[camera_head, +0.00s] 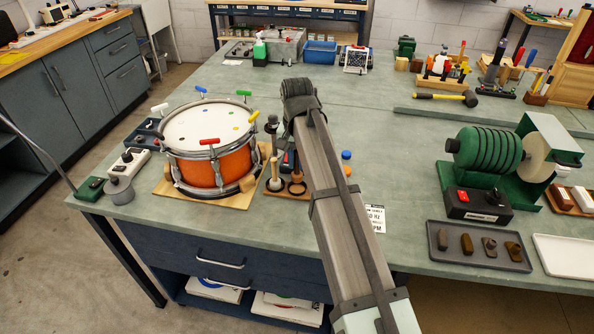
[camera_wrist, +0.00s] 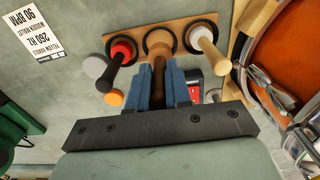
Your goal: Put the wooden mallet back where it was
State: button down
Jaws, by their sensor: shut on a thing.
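My gripper (camera_wrist: 160,72) has its blue fingers shut on a brown handle, which I take to be the wooden mallet (camera_wrist: 158,64). The handle is in line with the middle ring of a wooden rack (camera_wrist: 180,27) with three dark rings. I cannot tell whether the mallet is in the ring or above it; its lower end is hidden. A black-handled mallet with a red part (camera_wrist: 122,50) stands at the left ring, and a pale-handled mallet (camera_wrist: 210,48) at the right ring. In the head view, my arm hides the gripper and part of the rack (camera_head: 297,188).
An orange drum (camera_head: 207,165) stands just left of the rack. A printed card (camera_head: 376,217) lies right of my arm. Grey and orange discs (camera_wrist: 114,97) lie near the rack. A green machine (camera_head: 490,150) and a tray of blocks (camera_head: 478,262) are farther right.

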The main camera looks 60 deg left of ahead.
aim_at(297, 173)
jog(key=shift+f, duration=1.9)
jog(key=shift+f, duration=0.1)
jog(key=c, duration=1.1)
grip_release()
jog(key=shift+o, duration=0.2)
notch_tip(297, 173, up, 12)
jog(key=shift+r, duration=0.15)
